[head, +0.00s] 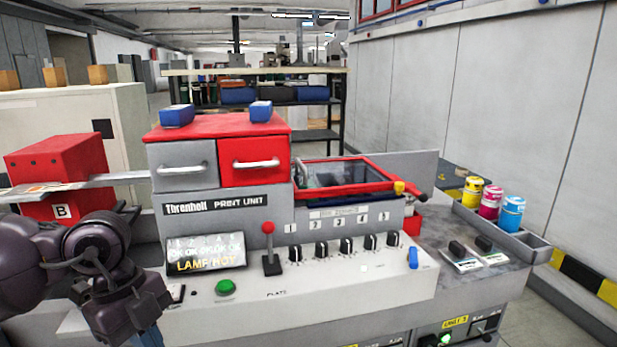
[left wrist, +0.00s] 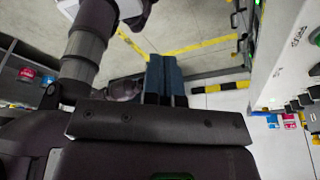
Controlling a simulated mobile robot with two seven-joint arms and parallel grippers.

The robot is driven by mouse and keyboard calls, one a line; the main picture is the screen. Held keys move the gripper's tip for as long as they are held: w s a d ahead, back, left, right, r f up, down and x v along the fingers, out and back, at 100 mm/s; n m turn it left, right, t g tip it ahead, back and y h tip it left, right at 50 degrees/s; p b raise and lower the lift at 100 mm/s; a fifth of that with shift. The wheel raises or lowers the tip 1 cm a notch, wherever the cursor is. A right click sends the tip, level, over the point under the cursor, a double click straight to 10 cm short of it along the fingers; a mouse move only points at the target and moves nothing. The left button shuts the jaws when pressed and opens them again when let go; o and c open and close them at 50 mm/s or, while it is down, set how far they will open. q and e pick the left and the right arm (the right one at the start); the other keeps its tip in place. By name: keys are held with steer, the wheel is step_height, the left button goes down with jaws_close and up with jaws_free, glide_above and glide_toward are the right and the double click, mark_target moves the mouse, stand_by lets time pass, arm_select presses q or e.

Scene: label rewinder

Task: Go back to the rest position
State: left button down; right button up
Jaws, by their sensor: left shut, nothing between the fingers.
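My left arm comes in at the lower left of the head view, and its gripper (head: 148,335) hangs down at the front left of the label rewinder (head: 330,275). In the left wrist view the two blue fingers (left wrist: 166,72) are together with nothing between them. They point out over the floor, apart from the machine. The fingertips are partly cut off by the head view's bottom edge. My right gripper is not in view.
The front panel has a red-knobbed lever (head: 269,250), a green button (head: 225,287), several black knobs and a small display (head: 205,252). Red box B (head: 58,165) stands at left. Several coloured bottles (head: 490,203) stand at right. Floor (left wrist: 205,50) with yellow lines is clear.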

arm_select(q)
steer(key=s+d+f+m+h, duration=0.1)
steer(key=s+d+m+h, duration=0.15)
steer(key=d+h, duration=1.15)
steer(key=w+a+f+n+t+y, duration=0.2)
steer(key=a+f+n+t+y, duration=0.3)
steer(key=n+t, duration=0.5)
steer(key=w+a+f+n+t+y, duration=0.35)
steer(key=a+f+n+t, duration=0.3)
steer(key=n+t, duration=0.3)
steer(key=s+a+f+n+g+y, duration=0.2)
steer(key=s+f, duration=0.4)
steer(key=f, duration=0.3)
steer(key=s+a+f+n+g+y, duration=0.3)
steer(key=s+a+f+g+y, duration=0.1)
steer(key=f, duration=0.5)
steer(key=s+a+y, duration=0.1)
steer(key=s+y, duration=0.1)
steer(key=s, duration=0.1)
steer(key=shift+s+a+f+y, duration=0.15)
steer(key=shift+a+f+y, duration=0.05)
steer(key=shift+f+y, duration=0.15)
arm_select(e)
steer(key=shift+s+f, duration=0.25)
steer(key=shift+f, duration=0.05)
